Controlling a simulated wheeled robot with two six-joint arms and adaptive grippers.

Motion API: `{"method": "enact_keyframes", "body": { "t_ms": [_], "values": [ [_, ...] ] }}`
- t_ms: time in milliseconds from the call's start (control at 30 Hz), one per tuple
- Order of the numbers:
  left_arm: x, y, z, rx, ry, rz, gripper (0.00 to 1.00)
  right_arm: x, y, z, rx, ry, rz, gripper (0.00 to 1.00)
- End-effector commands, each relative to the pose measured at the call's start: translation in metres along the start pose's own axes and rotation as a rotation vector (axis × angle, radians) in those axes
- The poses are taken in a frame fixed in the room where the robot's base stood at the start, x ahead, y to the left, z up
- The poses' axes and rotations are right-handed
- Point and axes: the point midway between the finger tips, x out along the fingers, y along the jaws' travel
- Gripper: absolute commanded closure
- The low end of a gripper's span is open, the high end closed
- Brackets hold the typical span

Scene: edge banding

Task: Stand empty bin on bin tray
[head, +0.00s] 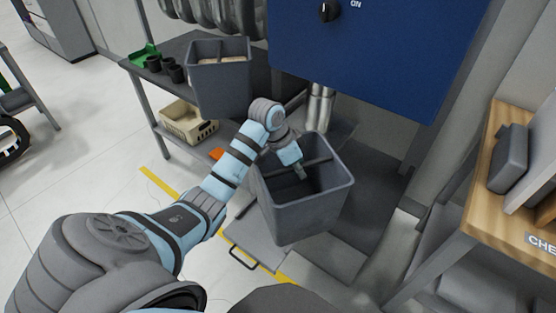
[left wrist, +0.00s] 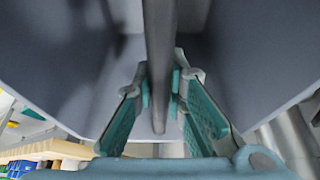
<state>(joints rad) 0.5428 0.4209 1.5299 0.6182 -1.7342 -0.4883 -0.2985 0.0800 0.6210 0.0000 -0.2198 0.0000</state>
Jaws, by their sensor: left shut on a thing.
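A dark grey empty bin (head: 308,215) with a bar across its open top is in the middle of the head view. My left gripper (head: 300,170) reaches down into its mouth and is shut on the bar. In the left wrist view the bar (left wrist: 160,60) runs between the two fingers (left wrist: 160,92), with the grey bin walls around. The bin looks nearly upright. A flat grey tray (head: 252,246) with a black handle lies low in front of it, partly covered by the bin. I cannot tell whether bin and tray touch. My right gripper is out of view.
A second grey bin (head: 220,80) with beige contents stands on the dark shelf bench (head: 180,52) at the back left. A blue machine cabinet (head: 365,50) hangs behind my bin. A wooden-topped table (head: 480,205) is at the right. Open floor lies left.

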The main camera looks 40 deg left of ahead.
Motion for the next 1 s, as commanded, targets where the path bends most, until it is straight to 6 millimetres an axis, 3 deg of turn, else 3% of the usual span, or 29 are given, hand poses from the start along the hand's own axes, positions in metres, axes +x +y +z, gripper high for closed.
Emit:
{"method": "enact_keyframes", "body": {
  "t_ms": [33, 100, 300, 433, 633, 733, 1000],
  "values": [
    [0.014, -0.016, 0.003, -0.047, 0.004, -0.023, 1.0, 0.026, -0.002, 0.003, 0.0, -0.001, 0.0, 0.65],
    [0.016, -0.038, 0.003, -0.126, 0.004, -0.056, 1.0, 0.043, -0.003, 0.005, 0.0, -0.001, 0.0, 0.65],
    [0.015, -0.09, 0.006, -0.334, 0.005, -0.141, 1.0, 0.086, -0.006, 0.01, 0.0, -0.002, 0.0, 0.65],
    [0.01, -0.113, 0.009, -0.435, 0.004, -0.181, 1.0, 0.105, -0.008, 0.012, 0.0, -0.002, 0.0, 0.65],
    [0.005, -0.131, 0.013, -0.516, 0.002, -0.216, 1.0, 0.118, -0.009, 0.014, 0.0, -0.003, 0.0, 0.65],
    [0.014, -0.132, 0.018, -0.526, -0.001, -0.218, 1.0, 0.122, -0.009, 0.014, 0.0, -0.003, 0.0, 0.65],
    [0.09, -0.132, 0.05, -0.524, -0.003, -0.218, 1.0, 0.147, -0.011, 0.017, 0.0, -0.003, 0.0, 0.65]
  ]
}}
